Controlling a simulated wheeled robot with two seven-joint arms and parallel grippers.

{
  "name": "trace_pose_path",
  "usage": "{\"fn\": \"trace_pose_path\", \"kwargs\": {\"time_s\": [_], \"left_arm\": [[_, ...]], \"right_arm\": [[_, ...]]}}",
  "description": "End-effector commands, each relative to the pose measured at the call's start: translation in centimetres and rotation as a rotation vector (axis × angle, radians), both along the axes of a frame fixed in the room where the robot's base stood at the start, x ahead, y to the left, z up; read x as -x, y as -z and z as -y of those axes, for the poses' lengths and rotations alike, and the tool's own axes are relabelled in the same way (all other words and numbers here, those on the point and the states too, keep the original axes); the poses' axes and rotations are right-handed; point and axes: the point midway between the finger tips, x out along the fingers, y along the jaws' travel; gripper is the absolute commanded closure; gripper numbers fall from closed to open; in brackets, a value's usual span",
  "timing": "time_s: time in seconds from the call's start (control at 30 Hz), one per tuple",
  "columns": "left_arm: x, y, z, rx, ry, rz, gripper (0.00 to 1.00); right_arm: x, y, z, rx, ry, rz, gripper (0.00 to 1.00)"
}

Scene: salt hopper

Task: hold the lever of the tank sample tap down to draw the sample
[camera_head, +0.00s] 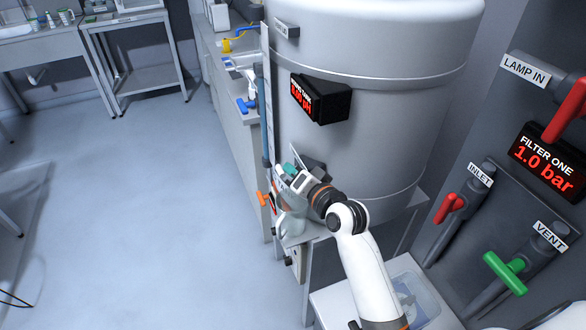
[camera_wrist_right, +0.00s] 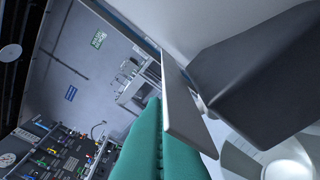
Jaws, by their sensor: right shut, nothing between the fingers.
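The large grey tank (camera_head: 375,80) fills the upper middle of the head view. My right gripper (camera_head: 286,177) is at the tank's lower left side, its fingers together and empty. Its teal finger pads (camera_wrist_right: 160,150) fill the lower middle of the right wrist view. A flat grey bar (camera_wrist_right: 188,110) lies close beside them, with a dark block (camera_wrist_right: 262,75) behind it; I cannot tell whether either is part of the sample tap. The tap and its lever cannot be made out clearly around my gripper, and contact cannot be told. My left gripper is out of view.
An orange handle (camera_head: 263,199) sits just left of my right gripper. A pH display (camera_head: 318,99) juts from the tank above it. Red (camera_head: 449,207) and green (camera_head: 506,272) valve handles are on the right. Open floor (camera_head: 150,200) lies to the left.

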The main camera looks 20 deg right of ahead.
Motion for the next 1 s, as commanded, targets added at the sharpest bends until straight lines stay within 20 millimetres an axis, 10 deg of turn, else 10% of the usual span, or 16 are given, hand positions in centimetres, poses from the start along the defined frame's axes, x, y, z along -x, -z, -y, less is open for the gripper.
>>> {"fn": "trace_pose_path", "kwargs": {"time_s": [1.0], "left_arm": [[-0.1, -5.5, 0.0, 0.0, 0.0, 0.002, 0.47]], "right_arm": [[0.1, 1.7, -1.3, 0.531, -0.002, 0.016, 1.0]]}}
